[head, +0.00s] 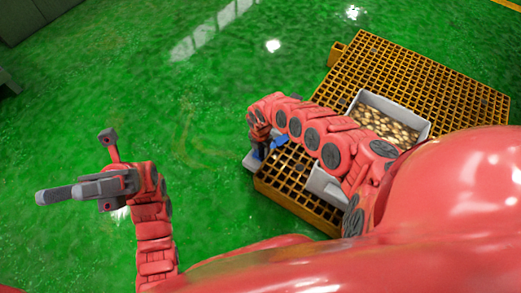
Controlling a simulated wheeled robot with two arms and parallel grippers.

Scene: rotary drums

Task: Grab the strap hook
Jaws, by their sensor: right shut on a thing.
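My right gripper (258,150) points down at the left corner of the yellow grated platform, and my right arm partly hides it. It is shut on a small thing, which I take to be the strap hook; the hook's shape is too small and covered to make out. A blue piece (279,142) shows right beside the fingers, and a grey piece lies just below them. My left gripper (58,194) is out over the green floor at the left, away from the platform. Its fingers are seen at a slant, and I see nothing in them.
The yellow grated platform (455,88) carries a grey bin (408,114) full of small brownish-gold pieces. My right arm crosses over the platform and hides part of the bin. Dark cabinets (28,15) stand at the far left. The shiny green floor (200,90) between is clear.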

